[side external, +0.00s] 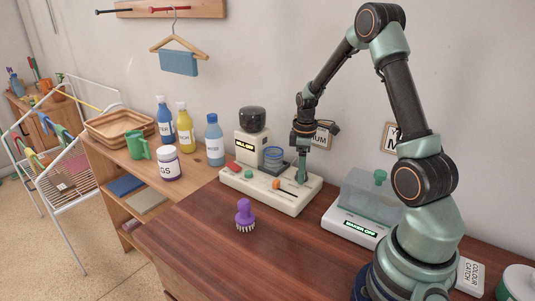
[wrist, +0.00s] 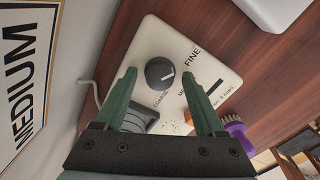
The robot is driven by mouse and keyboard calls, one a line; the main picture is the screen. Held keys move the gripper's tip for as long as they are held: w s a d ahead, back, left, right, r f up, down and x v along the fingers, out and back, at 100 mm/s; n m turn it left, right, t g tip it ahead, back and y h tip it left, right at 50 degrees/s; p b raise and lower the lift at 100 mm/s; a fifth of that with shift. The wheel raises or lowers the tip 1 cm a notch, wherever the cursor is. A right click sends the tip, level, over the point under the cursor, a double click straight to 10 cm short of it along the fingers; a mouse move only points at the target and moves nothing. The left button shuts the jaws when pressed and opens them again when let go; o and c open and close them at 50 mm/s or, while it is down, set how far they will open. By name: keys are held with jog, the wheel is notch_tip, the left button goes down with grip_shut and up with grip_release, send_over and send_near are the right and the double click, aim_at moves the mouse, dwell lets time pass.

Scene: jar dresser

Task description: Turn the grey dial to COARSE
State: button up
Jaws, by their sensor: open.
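The grey dial (wrist: 160,74) is a dark round knob on the pale top of the mill base (wrist: 205,65). Its white pointer line points toward the right of the wrist view, on the FINE and MEDIUM side. FINE is printed at its upper right and COARSE just below it; the MEDIUM print is partly hidden by a finger. My gripper (wrist: 158,72) is open, with one green finger on each side of the dial; I cannot tell whether they touch it. In the side external view my gripper (side external: 303,178) points down at the right end of the mill base (side external: 262,192) and hides the dial.
The mill has an orange knob (side external: 276,184), a green button (side external: 248,174) and a display (side external: 244,144) reading MILL OFF. A purple brush (side external: 244,216) stands in front of it. A shaker (side external: 352,228) stands to the right.

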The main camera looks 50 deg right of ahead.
grip_shut()
jog(key=shift+m, duration=0.4)
jog(key=m, duration=0.4)
jog(key=shift+m, duration=0.3)
jog(key=m, duration=1.2)
jog(key=shift+m, duration=0.3)
jog(key=m, duration=0.5)
jog(key=shift+m, duration=0.4)
